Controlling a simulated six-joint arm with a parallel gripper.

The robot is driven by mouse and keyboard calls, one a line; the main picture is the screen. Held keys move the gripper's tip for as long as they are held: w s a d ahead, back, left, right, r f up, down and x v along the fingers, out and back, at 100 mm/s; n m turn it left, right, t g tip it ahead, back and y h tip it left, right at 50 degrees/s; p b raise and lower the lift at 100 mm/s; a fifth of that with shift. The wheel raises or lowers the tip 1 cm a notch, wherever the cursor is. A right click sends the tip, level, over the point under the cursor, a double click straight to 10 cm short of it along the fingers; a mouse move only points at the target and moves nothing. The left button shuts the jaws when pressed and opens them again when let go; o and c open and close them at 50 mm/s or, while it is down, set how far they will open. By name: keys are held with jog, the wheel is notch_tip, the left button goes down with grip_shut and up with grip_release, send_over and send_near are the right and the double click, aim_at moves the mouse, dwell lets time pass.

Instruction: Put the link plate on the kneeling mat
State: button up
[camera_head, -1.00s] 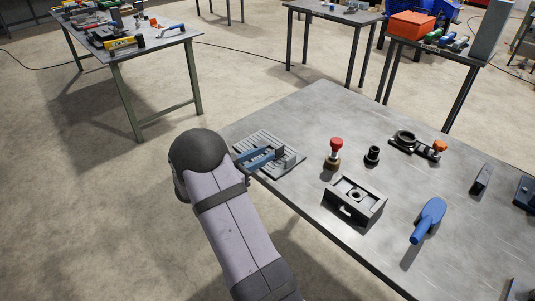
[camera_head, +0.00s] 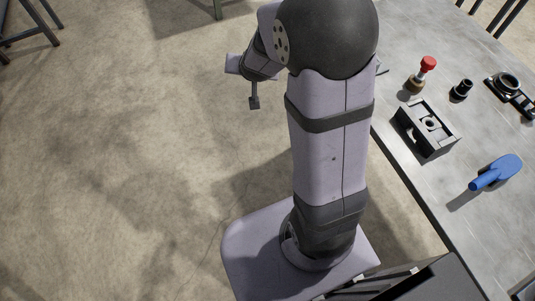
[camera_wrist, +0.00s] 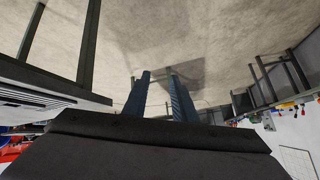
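My gripper (camera_wrist: 158,76) shows in the wrist view as two blue fingers set apart, with only floor between them. It is open and empty. In the head view my arm stands in the foreground, with its wrist end out over the floor, left of the table. I cannot make out the link plate for certain in either view. The kneeling mat is not clearly identifiable either. A pale ribbed surface (camera_wrist: 30,92) shows at the left edge of the wrist view, but I cannot tell what it is. My arm hides the table's left corner in the head view.
The grey table (camera_head: 425,185) is on the right. It holds a red-knobbed piece (camera_head: 423,73), a black cylinder (camera_head: 461,89), a dark plate with a ring (camera_head: 508,88), a dark metal block (camera_head: 426,128) and a blue-handled tool (camera_head: 496,172).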

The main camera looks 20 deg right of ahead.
jog(key=s+a+f+n+g+y, duration=0.25)
jog(key=s+a, duration=0.35)
jog(key=s, duration=0.4)
jog(key=s+n+g, duration=0.3)
jog(key=s+g, duration=0.3)
jog(key=s, duration=1)
jog(key=shift+s+d+f+h, duration=0.15)
jog(key=shift+s+f+h, duration=0.1)
jog(key=shift+h, duration=0.1)
notch_tip(320, 180, up, 7)
jog(key=p, duration=0.7)
